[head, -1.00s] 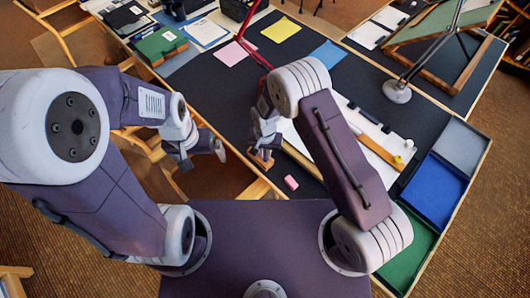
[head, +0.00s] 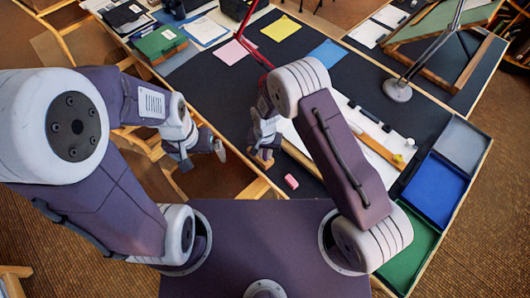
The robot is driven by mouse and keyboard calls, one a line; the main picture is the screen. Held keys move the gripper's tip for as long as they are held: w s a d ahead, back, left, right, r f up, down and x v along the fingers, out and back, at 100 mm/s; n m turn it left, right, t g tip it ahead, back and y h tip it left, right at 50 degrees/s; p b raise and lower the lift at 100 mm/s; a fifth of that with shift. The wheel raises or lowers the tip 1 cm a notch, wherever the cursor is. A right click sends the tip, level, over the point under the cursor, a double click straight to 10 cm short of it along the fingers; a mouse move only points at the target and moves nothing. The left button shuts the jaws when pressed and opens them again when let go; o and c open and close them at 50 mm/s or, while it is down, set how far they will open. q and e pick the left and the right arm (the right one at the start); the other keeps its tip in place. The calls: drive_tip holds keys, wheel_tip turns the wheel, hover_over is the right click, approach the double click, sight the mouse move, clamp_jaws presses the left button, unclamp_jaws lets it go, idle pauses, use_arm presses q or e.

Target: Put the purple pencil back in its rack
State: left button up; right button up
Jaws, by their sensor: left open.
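I cannot make out the purple pencil or its rack in the head view. My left gripper (head: 207,159) is open at the left, beyond the near edge of the desk and over the chair. My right gripper (head: 262,157) is above the near-left part of the dark desk (head: 240,90), partly behind my own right forearm. A small brownish thing shows at its fingertips, too small to name. Whether its jaws are open or shut does not show. My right arm hides part of the desk behind it.
A pink eraser (head: 291,181) lies near the front edge. Grey (head: 463,143), blue (head: 434,191) and green (head: 402,246) trays line the right side. A lamp base (head: 397,90) stands behind a white sheet with a wooden ruler (head: 378,151). Sticky notes (head: 281,29) lie farther back.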

drive_tip(key=shift+o, duration=1)
wheel_tip(320, 180, up, 9)
drive_tip(key=shift+r+b, duration=0.1)
drive_tip(key=shift+b, duration=0.4)
